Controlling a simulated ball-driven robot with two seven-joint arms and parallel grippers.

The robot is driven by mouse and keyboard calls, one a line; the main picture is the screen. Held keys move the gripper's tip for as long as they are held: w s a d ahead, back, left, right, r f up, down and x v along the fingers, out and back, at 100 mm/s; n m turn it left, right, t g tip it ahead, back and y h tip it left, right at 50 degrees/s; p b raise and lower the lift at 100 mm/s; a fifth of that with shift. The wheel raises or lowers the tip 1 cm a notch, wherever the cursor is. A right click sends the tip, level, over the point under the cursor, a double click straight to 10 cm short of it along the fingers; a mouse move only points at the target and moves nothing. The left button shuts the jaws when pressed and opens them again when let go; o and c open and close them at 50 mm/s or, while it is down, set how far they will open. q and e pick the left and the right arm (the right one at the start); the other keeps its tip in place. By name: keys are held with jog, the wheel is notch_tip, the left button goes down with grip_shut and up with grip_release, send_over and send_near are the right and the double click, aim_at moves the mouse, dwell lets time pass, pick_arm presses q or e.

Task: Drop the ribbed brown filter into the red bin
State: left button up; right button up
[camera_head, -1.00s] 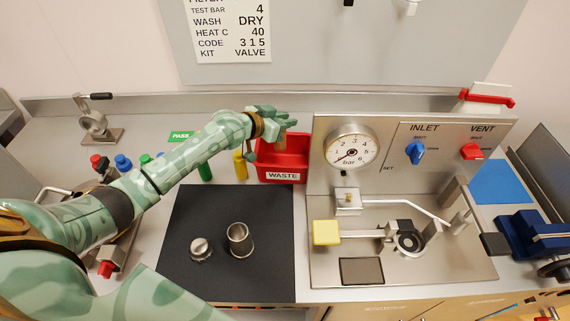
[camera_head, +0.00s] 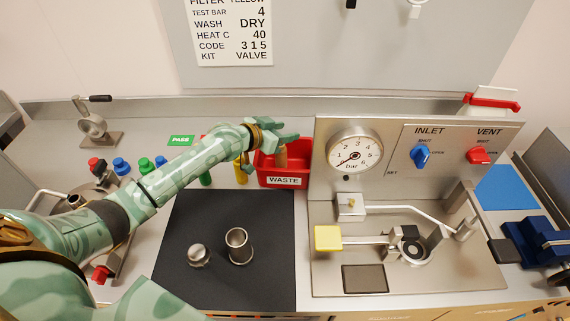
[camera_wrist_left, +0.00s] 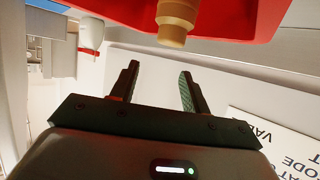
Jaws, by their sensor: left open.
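The brown filter (camera_head: 281,157) is inside the outline of the red bin (camera_head: 301,172), which has a WASTE label on its front. I cannot tell whether it touches the bin floor. My left gripper (camera_head: 270,150) is at the bin's back left, its fingers apart. In the left wrist view the filter (camera_wrist_left: 178,18) shows beyond the open fingertips (camera_wrist_left: 159,71), apart from them, against the red bin (camera_wrist_left: 235,18). My right gripper is not in view.
Right of the bin stands a metal test panel with a gauge (camera_head: 354,151) and knobs. A dark mat (camera_head: 185,240) in front holds a metal cup (camera_head: 238,245) and a knobbed metal part (camera_head: 198,255). Small coloured bottles stand left of the bin, under my arm.

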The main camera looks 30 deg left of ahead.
pick_arm(q)
jog(key=p+v, duration=0.3)
jog(key=v, duration=1.2)
jog(key=shift+s+p, duration=0.2)
jog(key=shift+p, duration=0.15)
